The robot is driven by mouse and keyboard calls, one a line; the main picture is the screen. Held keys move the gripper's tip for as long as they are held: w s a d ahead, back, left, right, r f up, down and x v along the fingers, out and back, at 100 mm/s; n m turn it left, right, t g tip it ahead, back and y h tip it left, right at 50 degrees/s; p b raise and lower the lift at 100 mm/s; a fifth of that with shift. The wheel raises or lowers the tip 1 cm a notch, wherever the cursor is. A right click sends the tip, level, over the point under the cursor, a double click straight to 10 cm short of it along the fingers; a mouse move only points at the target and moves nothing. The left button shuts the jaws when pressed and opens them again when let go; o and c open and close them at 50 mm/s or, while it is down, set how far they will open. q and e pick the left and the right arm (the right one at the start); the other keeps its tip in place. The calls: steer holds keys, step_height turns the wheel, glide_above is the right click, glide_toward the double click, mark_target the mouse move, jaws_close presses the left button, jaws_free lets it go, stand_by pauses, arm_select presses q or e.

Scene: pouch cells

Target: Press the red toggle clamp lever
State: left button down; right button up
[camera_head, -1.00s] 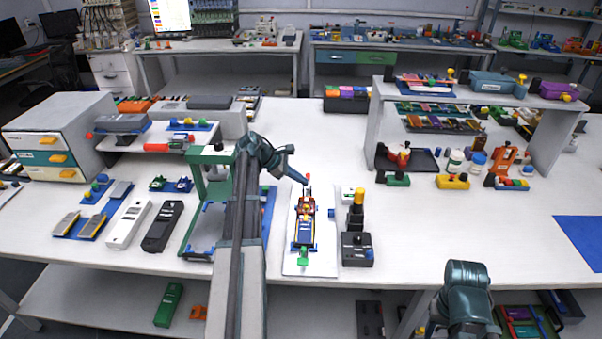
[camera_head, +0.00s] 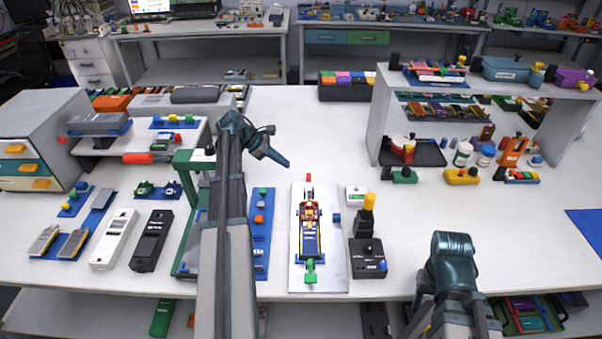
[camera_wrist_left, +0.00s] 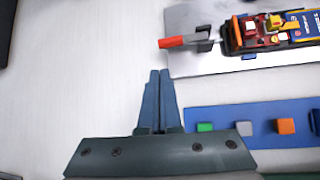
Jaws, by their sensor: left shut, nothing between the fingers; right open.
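The red toggle clamp lever (camera_head: 308,177) sticks out from the far end of a clamp fixture (camera_head: 310,215) on a pale plate (camera_head: 335,275). In the left wrist view the red lever (camera_wrist_left: 175,42) lies roughly level, pointing left, above and right of my fingertips. My left gripper (camera_head: 287,164) is shut and empty, left of and apart from the lever. Its closed fingers (camera_wrist_left: 159,72) show in the wrist view over bare table. My right arm (camera_head: 452,250) stands at the lower right; its fingers are not visible.
A blue strip with small blocks (camera_head: 262,235) lies left of the plate. A black box with a yellow-topped post (camera_head: 368,258) stands to its right. A green stand (camera_head: 190,165) is behind my left arm. The white table (camera_head: 335,130) behind the plate is clear.

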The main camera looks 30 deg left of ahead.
mark_target(309, 182)
arm_select(q)
steer(key=b+x, duration=0.6)
steer(key=x, duration=0.2)
steer(key=shift+f, duration=0.3)
steer(key=shift+b+x, duration=0.75)
steer(key=shift+d, duration=0.1)
